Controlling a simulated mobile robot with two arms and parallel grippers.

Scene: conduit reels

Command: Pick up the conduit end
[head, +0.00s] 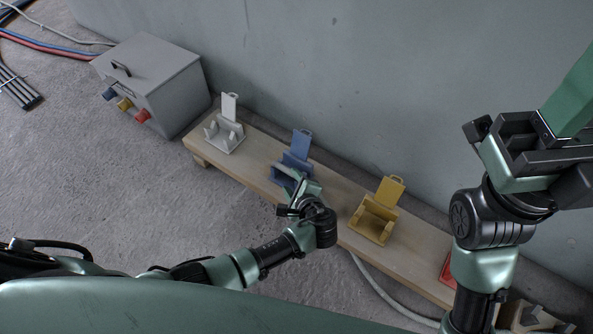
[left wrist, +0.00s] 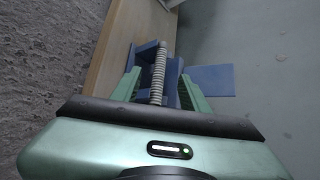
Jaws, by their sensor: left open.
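A grey corrugated conduit end (left wrist: 158,75) lies in the blue holder (left wrist: 173,88) in the left wrist view. My left gripper (left wrist: 161,84) is open, with one green finger on each side of the conduit. I see no clear contact between fingers and conduit. In the head view the left gripper (head: 292,186) is at the blue holder (head: 295,157), over the bench, and hides the conduit and part of the holder. My right gripper (head: 540,140) is raised at the right, near the wall; its fingertips are not clearly visible.
The wooden bench (head: 262,165) runs along the wall. It also bears a white holder (head: 226,135), a yellow holder (head: 375,220) and a partly hidden red item (head: 448,268). A grey box (head: 165,80) with coloured sockets stands left of the bench. A pale conduit (head: 378,290) lies in front.

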